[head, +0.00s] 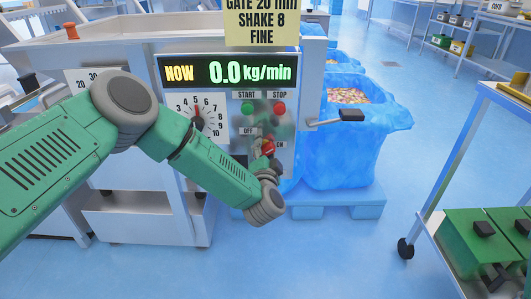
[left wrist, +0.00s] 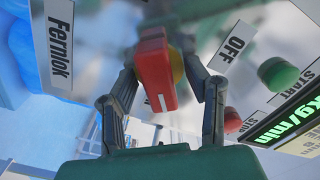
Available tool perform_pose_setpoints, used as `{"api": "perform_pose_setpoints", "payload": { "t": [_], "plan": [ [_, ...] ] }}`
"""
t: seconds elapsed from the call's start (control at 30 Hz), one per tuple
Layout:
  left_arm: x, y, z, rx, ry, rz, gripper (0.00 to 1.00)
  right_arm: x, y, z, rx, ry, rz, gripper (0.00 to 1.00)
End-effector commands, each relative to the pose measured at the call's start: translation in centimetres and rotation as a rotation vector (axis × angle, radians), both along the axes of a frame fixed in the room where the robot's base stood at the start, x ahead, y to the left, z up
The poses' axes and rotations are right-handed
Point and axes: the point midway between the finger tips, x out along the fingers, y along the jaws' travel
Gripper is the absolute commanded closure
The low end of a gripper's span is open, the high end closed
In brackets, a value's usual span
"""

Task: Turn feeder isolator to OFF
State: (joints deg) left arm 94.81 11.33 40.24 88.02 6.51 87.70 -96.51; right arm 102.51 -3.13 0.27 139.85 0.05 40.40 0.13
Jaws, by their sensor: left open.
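The feeder isolator is a red handle (head: 268,147) on the metal panel, between an OFF label (head: 248,131) and an ON label (head: 281,146). In the left wrist view the red handle (left wrist: 155,75) has a yellow part behind it and a white mark at its near end. That end does not point at the OFF label (left wrist: 232,45). My left gripper (left wrist: 162,85) is open, one finger on each side of the handle. I cannot tell whether either finger touches it. In the head view my left gripper (head: 264,158) is partly hidden by its own wrist. My right gripper is not in view.
Above the isolator are a green START button (head: 247,108), a red STOP button (head: 280,108) and a display (head: 230,73) reading 0.0 kg/min. A dial (head: 198,112) is to the left. A lever (head: 338,118) juts out right, before a blue bin (head: 355,150).

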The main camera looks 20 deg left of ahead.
Motion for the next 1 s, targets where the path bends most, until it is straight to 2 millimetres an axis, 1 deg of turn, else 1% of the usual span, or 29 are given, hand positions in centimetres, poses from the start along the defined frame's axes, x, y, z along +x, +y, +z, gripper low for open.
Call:
{"api": "perform_pose_setpoints", "payload": {
  "t": [0.03,0.07,0.1,0.13,0.17,0.43,0.63,0.77,1.0],
  "plan": [
    [0.0,-0.1,0.0,0.001,0.000,-0.001,0.60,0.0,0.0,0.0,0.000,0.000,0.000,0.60],
    [0.0,-0.1,0.0,0.001,0.000,-0.001,0.71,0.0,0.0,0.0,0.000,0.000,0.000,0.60],
    [0.0,-0.2,0.0,0.001,0.000,-0.001,0.85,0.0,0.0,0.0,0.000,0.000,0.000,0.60],
    [0.0,-0.2,0.0,0.001,0.000,-0.001,0.96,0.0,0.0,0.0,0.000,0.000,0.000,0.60],
    [0.0,-0.2,0.0,0.002,0.000,-0.001,1.00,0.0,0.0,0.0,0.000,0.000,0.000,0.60],
    [-0.1,-0.5,0.2,-0.008,-0.003,-0.007,1.00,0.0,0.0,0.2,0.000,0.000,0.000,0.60],
    [0.0,-0.7,0.5,-0.068,-0.022,-0.010,1.00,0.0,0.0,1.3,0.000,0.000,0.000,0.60],
    [-0.1,-0.8,0.7,-0.145,-0.045,-0.012,1.00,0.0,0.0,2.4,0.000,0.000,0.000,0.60],
    [-0.1,-0.7,0.8,-0.348,-0.102,-0.013,1.00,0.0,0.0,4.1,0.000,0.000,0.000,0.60]
  ]
}}
